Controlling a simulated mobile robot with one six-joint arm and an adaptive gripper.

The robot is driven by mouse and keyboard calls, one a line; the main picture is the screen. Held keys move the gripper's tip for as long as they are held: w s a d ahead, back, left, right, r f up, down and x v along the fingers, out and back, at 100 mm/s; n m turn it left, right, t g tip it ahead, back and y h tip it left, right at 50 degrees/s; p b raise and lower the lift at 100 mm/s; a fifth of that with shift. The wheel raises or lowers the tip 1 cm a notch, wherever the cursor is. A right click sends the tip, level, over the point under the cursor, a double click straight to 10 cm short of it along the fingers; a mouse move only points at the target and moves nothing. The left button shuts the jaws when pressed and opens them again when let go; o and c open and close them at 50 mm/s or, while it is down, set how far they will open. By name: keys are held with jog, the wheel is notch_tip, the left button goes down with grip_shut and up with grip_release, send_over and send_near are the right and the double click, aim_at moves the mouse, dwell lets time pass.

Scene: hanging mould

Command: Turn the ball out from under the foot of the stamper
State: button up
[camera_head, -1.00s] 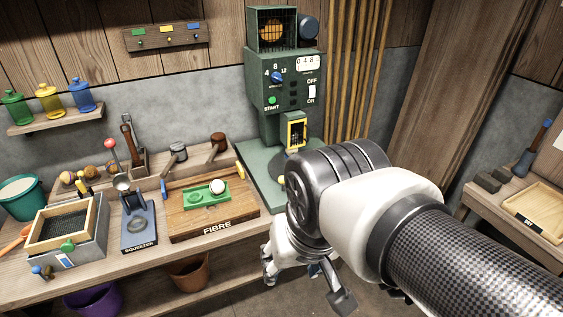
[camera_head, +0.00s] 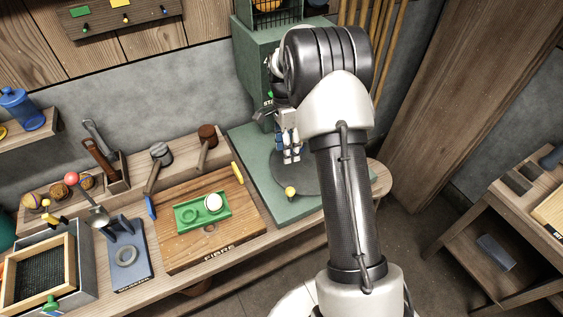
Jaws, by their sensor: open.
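The stamper (camera_head: 247,62) is the green machine at the back centre, partly hidden by my arm. Its green base (camera_head: 256,160) carries a round dark disc (camera_head: 305,182) with a yellow knob (camera_head: 290,191) at its near edge. The foot and any ball under it are hidden behind my arm and gripper. My gripper (camera_head: 275,128) is open in front of the stamper, above the rear part of the disc. It appears to hold nothing, and the knob is clear of it.
Left of the stamper, a wooden FIBRE board (camera_head: 180,238) bears a green mould (camera_head: 188,216) with a pale ball (camera_head: 213,203). A blue squeezer (camera_head: 128,262) and a framed screen (camera_head: 42,275) stand further left. Another bench (camera_head: 500,218) is at right.

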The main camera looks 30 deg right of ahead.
jog(key=b, duration=0.4)
send_near(290, 188)
jog(key=f, duration=0.3)
jog(key=s+f, duration=0.1)
jog(key=f, duration=0.6)
jog(key=shift+s+a, duration=0.15)
jog(key=shift+s, duration=0.15)
grip_shut()
